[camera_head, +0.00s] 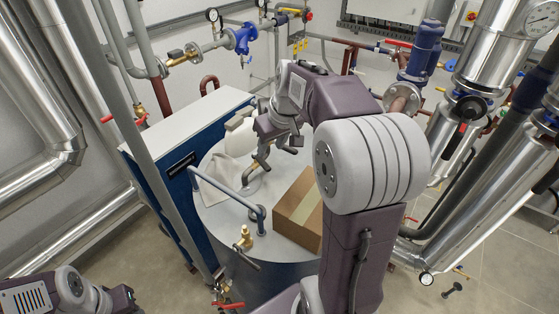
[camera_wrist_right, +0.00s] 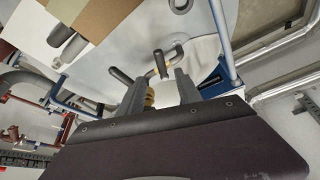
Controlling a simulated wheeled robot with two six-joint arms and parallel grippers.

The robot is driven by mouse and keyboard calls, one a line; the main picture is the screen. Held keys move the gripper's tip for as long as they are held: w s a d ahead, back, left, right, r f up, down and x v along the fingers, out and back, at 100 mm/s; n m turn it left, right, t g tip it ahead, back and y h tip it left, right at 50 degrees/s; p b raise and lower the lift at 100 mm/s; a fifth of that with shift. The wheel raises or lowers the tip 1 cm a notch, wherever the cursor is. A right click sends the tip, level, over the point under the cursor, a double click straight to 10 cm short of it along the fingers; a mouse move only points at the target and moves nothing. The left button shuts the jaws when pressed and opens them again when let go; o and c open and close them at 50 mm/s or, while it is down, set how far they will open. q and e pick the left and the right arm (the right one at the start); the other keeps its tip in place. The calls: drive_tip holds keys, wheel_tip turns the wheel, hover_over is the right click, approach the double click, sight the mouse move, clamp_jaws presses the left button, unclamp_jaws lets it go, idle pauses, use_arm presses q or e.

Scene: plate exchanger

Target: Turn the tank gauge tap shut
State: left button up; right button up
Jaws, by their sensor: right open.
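The grey tank (camera_head: 222,217) stands in the middle of the head view. On its top a small bent pipe with a brass fitting (camera_head: 262,160) shows just below my right gripper (camera_head: 276,138). In the right wrist view this bent tap piece with brass (camera_wrist_right: 160,66) lies just beyond the tips of my right gripper (camera_wrist_right: 159,84), which is open. Brass rings (camera_wrist_right: 150,96) show between the fingers, beside the left one; contact cannot be told. Another brass fitting with a dark lever (camera_head: 244,240) sits at the tank's front. My left gripper (camera_head: 124,298) is at the bottom left, jaws unclear.
A cardboard box (camera_head: 298,212) lies on the tank top. A blue rail (camera_head: 228,194) crosses the tank's left side. A blue-and-white cabinet (camera_head: 190,125) stands behind left. Silver insulated pipes (camera_head: 495,205) fill the right side. Open floor shows at the lower left.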

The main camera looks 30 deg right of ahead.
sight(264, 163)
drive_tip(key=p+x, duration=0.2)
drive_tip(key=x, duration=0.7)
drive_tip(key=shift+w+r+p, duration=0.15)
drive_tip(key=shift+w+p, duration=0.05)
drive_tip(key=shift+p, duration=0.15)
drive_tip(key=shift+f, duration=0.25)
drive_tip(key=shift+a, duration=0.1)
drive_tip(key=shift+c, duration=0.3)
clamp_jaws()
